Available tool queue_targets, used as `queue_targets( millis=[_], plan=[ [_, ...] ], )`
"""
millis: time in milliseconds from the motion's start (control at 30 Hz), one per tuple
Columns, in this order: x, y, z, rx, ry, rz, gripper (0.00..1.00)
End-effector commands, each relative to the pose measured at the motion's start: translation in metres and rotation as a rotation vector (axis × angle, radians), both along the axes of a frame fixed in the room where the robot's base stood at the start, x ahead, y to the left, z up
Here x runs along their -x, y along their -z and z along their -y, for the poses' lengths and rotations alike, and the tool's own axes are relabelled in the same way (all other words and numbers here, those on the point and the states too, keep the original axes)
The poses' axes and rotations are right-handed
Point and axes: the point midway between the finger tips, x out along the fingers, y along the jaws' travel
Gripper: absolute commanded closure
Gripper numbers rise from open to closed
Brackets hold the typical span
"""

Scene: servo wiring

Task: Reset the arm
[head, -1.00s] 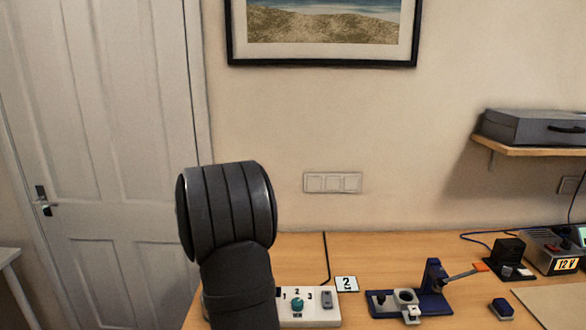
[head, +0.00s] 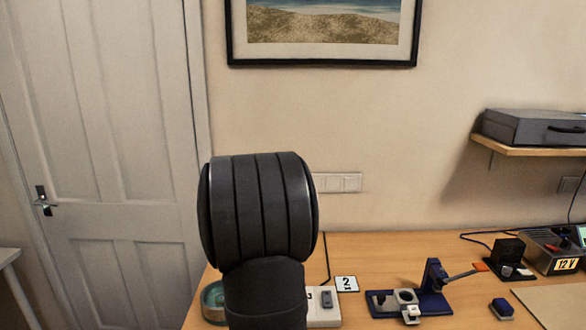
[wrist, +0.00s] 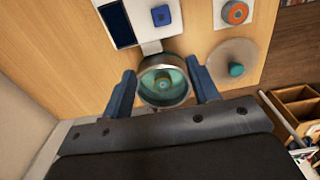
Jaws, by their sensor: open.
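My gripper (wrist: 162,72) shows in the wrist view, with its two blue fingers spread apart and open. A round dish with a metal rim and teal inside (wrist: 163,84) appears between the fingers. I cannot tell how far below the fingertips it lies, and no grip on it shows. In the head view, my dark arm link fills the lower middle and the gripper is hidden. A teal round dish (head: 213,300) shows on the table just left of my arm.
The wrist view shows a blue block (wrist: 161,15), an orange round piece (wrist: 235,12), a clear disc with a teal knob (wrist: 235,70) and a wooden compartment box (wrist: 297,103). In the head view, a blue fixture (head: 432,303) and a 12 V supply (head: 556,255) stand right.

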Motion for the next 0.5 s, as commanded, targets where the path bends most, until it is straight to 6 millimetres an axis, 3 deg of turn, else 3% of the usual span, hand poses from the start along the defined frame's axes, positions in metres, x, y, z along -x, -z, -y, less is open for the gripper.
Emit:
queue_targets(
  millis=[133, 500],
  plan=[
    [0.005, -0.016, 0.027, 0.0, 0.003, 0.002, 0.45],
    [0.035, -0.017, 0.094, 0.0, 0.026, 0.001, 0.45]
  ],
)
